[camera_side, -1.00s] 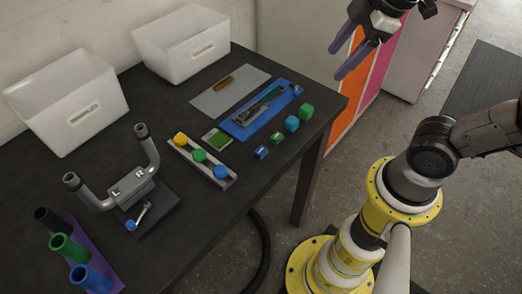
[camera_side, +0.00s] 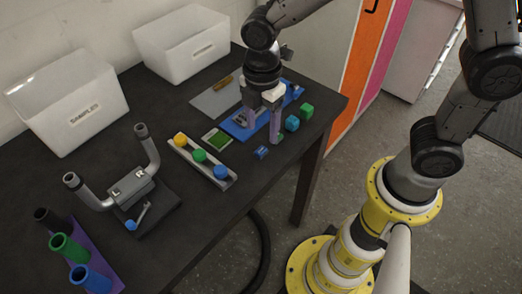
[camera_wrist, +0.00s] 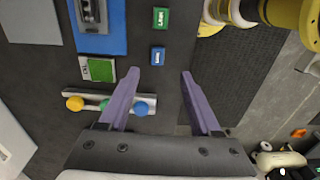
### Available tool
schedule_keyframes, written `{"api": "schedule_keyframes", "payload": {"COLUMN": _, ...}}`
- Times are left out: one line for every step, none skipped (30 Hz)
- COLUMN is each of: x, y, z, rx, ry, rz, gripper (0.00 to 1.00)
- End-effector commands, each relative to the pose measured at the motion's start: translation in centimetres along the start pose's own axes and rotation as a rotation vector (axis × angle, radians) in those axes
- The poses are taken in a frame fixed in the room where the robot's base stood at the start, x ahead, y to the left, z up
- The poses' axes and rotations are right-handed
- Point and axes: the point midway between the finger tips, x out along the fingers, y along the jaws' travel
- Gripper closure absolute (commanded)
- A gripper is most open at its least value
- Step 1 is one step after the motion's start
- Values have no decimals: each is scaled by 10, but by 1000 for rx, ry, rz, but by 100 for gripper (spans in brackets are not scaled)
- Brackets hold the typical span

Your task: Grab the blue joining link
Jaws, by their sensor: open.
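The blue joining link (camera_side: 261,152) is a small blue block with white lettering, lying on the dark table near its front edge. In the wrist view the blue link (camera_wrist: 158,56) shows just beyond the fingertips, between their lines and nearer the left finger. My gripper (camera_side: 262,133) is open and empty above the table, its purple fingers pointing down. In the wrist view my gripper (camera_wrist: 160,74) has clear space between its fingers. I cannot tell the exact height of the fingertips over the table.
A green link (camera_wrist: 161,18) lies beside the blue one, partly hidden by a finger in the side view. A blue tray (camera_side: 240,130), green and teal cubes (camera_side: 300,115), a green-topped plate (camera_side: 217,139) and a rail with coloured knobs (camera_side: 190,158) are close by.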

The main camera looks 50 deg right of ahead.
Motion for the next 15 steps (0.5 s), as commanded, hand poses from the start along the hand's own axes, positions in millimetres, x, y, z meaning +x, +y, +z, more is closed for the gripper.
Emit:
{"api": "schedule_keyframes", "payload": {"x": 8, "y": 0, "z": 0, "rx": 1, "ry": -1, "rz": -2, "gripper": 35}}
{"api": "schedule_keyframes", "payload": {"x": 11, "y": 0, "z": 0, "rx": 1, "ry": -1, "rz": -1, "gripper": 35}}
{"api": "schedule_keyframes", "payload": {"x": 15, "y": 0, "z": 0, "rx": 1, "ry": -1, "rz": -2, "gripper": 35}}
{"api": "schedule_keyframes", "payload": {"x": 18, "y": 0, "z": 0, "rx": 1, "ry": 0, "rz": -1, "gripper": 35}}
{"api": "schedule_keyframes", "payload": {"x": 19, "y": 0, "z": 0, "rx": 1, "ry": 0, "rz": 0, "gripper": 35}}
{"api": "schedule_keyframes", "payload": {"x": 21, "y": 0, "z": 0, "rx": 1, "ry": 0, "rz": 0, "gripper": 35}}
{"api": "schedule_keyframes", "payload": {"x": 22, "y": 0, "z": 0, "rx": 1, "ry": 0, "rz": 0, "gripper": 35}}
{"api": "schedule_keyframes", "payload": {"x": 24, "y": 0, "z": 0, "rx": 1, "ry": 0, "rz": 0, "gripper": 35}}
{"api": "schedule_keyframes", "payload": {"x": 27, "y": 1, "z": 0, "rx": 1, "ry": 0, "rz": 0, "gripper": 35}}
{"api": "schedule_keyframes", "payload": {"x": 30, "y": 1, "z": 1, "rx": 1, "ry": 0, "rz": -1, "gripper": 35}}
{"api": "schedule_keyframes", "payload": {"x": 34, "y": 1, "z": 1, "rx": 1, "ry": -1, "rz": -2, "gripper": 35}}
{"api": "schedule_keyframes", "payload": {"x": 40, "y": 2, "z": 1, "rx": 2, "ry": -1, "rz": -3, "gripper": 35}}
{"api": "schedule_keyframes", "payload": {"x": 45, "y": 2, "z": 2, "rx": 2, "ry": -2, "rz": -4, "gripper": 35}}
{"api": "schedule_keyframes", "payload": {"x": 50, "y": 3, "z": 2, "rx": 2, "ry": -1, "rz": -3, "gripper": 35}}
{"api": "schedule_keyframes", "payload": {"x": 55, "y": 4, "z": 2, "rx": 2, "ry": -1, "rz": -3, "gripper": 35}}
